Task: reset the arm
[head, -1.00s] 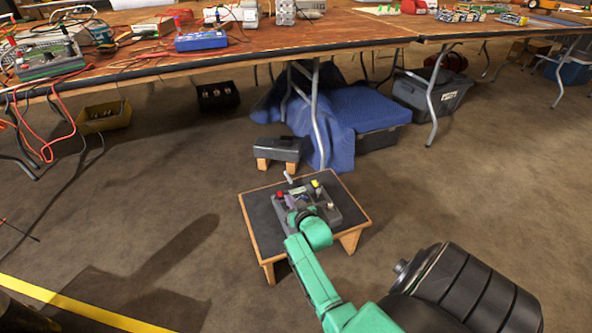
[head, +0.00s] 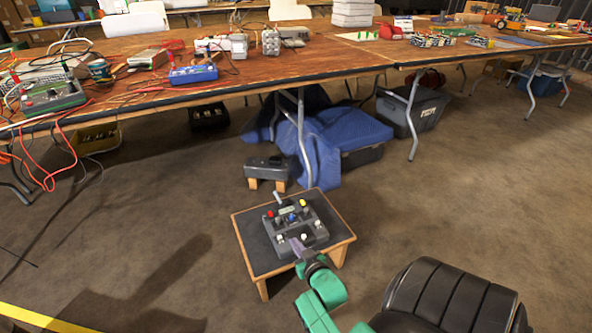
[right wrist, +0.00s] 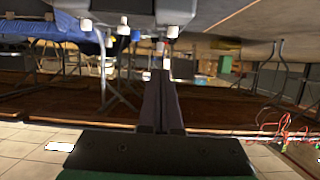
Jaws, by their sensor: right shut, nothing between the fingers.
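My right gripper (head: 299,248) is at the near edge of a dark control box (head: 291,219). The box has red, yellow, blue and white knobs and a small lever, and it sits on a small black-topped wooden stool (head: 258,252). In the right wrist view the gripper's fingers (right wrist: 161,80) are together with nothing between them. The box (right wrist: 130,12) shows at the top of that view, with white knobs and a blue one. I cannot tell if the fingertips touch the box. My left gripper is not in view.
A long wooden table (head: 330,60) with electronics and cables spans the back. A smaller dark box (head: 267,167) on wooden feet stands behind the stool. A blue cloth (head: 325,140) and a grey bin (head: 413,112) lie under the table.

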